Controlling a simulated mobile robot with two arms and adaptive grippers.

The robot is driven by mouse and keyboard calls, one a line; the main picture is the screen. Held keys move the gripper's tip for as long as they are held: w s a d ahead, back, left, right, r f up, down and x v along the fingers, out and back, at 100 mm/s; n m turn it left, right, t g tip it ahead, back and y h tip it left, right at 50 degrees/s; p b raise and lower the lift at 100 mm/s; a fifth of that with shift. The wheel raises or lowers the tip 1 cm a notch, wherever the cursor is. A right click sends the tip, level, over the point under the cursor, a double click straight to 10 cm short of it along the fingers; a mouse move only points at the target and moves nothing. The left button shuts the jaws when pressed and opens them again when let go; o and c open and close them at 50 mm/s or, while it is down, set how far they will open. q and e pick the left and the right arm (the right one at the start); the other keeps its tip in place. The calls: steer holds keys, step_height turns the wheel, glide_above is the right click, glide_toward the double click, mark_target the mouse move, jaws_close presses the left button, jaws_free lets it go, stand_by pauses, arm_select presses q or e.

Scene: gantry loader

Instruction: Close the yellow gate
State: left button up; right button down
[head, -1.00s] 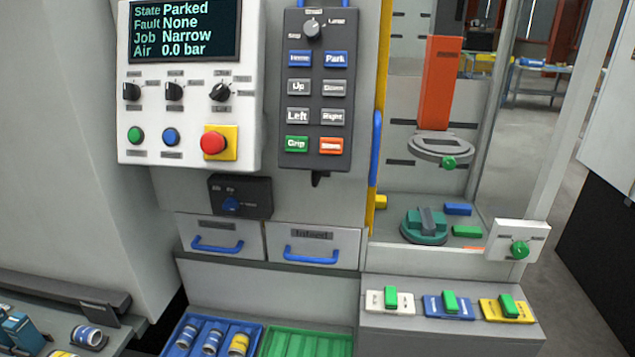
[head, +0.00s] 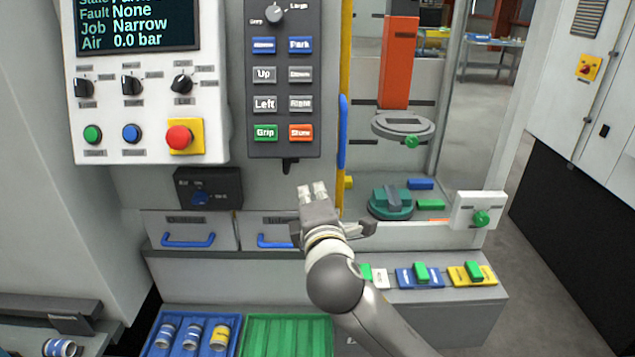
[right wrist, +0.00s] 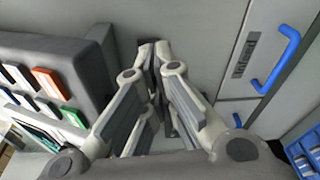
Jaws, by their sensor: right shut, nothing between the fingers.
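The yellow gate (head: 346,50) shows in the head view as a narrow upright yellow strip at the left edge of the machine's opening. A blue upright handle (head: 342,132) is on it. The opening to its right is uncovered, with the orange column visible inside. My right gripper (head: 313,190) is shut and empty, below and left of the blue handle, apart from it in the picture. In the right wrist view its fingers (right wrist: 155,52) come together in front of a grey panel; the gate cannot be made out there. My left gripper is not in view.
A button pendant (head: 283,82) hangs left of the gate, with a control panel (head: 150,95) beyond. Drawers with blue handles (head: 188,241) lie below. A white block with a green knob (head: 480,218) stands at the opening's lower right. Blue (head: 150,345) and green (head: 288,320) trays are at the bottom.

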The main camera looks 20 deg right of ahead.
steer(key=w+d+p, duration=0.1)
steer(key=w, duration=0.1)
steer(key=w+d+p, duration=0.1)
steer(key=w+d, duration=0.1)
steer(key=w, duration=0.1)
steer(key=w+d+p, duration=0.1)
steer(key=w+d, duration=0.1)
steer(key=shift+w, duration=0.25)
steer(key=shift+f, duration=0.1)
steer(key=shift+d, duration=0.1)
